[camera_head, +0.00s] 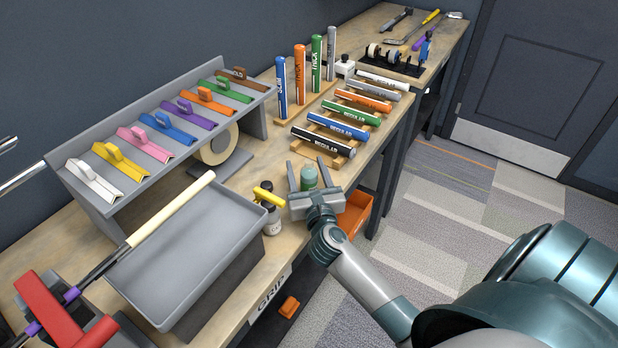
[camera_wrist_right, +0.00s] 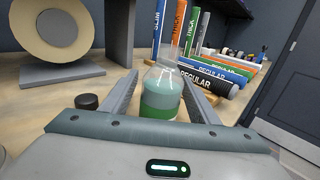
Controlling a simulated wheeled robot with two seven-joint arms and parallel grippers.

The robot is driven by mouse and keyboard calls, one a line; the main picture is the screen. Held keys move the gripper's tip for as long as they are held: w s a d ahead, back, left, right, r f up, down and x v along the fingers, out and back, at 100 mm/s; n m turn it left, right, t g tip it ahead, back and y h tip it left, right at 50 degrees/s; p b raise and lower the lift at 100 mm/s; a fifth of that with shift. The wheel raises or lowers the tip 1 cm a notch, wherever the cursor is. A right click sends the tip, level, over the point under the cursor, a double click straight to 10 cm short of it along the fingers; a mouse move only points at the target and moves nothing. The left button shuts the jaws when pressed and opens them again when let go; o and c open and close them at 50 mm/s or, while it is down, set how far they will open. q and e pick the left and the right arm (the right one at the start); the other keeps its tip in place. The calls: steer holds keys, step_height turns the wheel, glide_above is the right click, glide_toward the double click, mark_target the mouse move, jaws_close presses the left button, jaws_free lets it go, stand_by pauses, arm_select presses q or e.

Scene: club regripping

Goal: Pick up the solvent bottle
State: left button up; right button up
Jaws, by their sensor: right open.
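A clear bottle with a narrow neck, pale liquid and a green band (camera_wrist_right: 162,95), which looks like the solvent bottle, stands upright on the bench. In the head view its greenish body (camera_head: 309,178) shows between the fingers of my right gripper (camera_head: 313,174). My right gripper is open, with one finger on each side of the bottle in the right wrist view (camera_wrist_right: 160,103); I cannot tell whether either finger touches it. The bottle's lower part is hidden behind the gripper body in the wrist view. My left gripper is not in view.
A small jar with a white label (camera_head: 273,222) and a yellow-handled tool (camera_head: 268,198) are close left of my gripper. A grey tray (camera_head: 190,250) lies further left. A rack of grips (camera_head: 335,133) stands behind, and an orange bin (camera_head: 354,213) sits below the bench edge.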

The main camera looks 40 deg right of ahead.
stand_by(0.4)
steer(key=c, duration=1.2)
steer(key=shift+o, duration=0.2)
steer(key=shift+r, duration=0.3)
steer(key=shift+r, duration=1.85)
steer(key=s+d+r+b, duration=0.1)
steer(key=s+d+r, duration=0.4)
steer(key=s, duration=0.5)
steer(key=shift+d+r, duration=0.15)
steer(key=shift+r, duration=0.65)
steer(key=shift+s, duration=0.2)
